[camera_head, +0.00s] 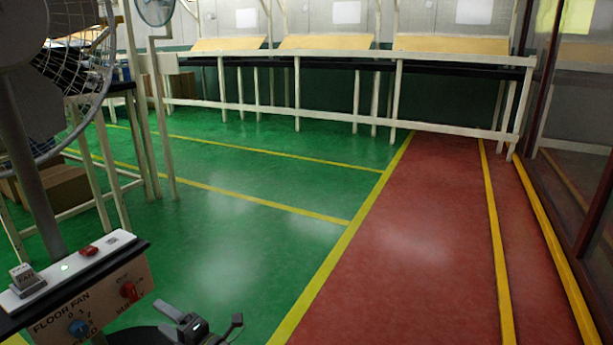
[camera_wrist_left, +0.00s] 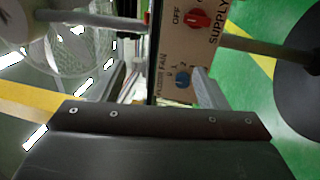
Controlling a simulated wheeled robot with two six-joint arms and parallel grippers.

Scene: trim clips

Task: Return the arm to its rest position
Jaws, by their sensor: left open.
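My left gripper (camera_head: 196,322) shows at the bottom edge of the head view, just right of a control box (camera_head: 95,308) labelled FLOOR FAN. In the left wrist view my left gripper (camera_wrist_left: 155,85) is open, its two fingers apart with nothing held between them. The box's blue knob (camera_wrist_left: 183,80) appears near the right finger, and its red SUPPLY knob (camera_wrist_left: 197,18) is farther up. The same blue knob (camera_head: 79,327) and red knob (camera_head: 129,291) show in the head view. My right gripper is not in view.
A caged fan (camera_head: 75,75) on a grey pole stands at the left, by a white-framed table with a cardboard box (camera_head: 62,190) beneath. Long benches (camera_head: 330,55) line the far wall. The green floor and red lane (camera_head: 400,250) ahead are clear. A glazed partition stands at right.

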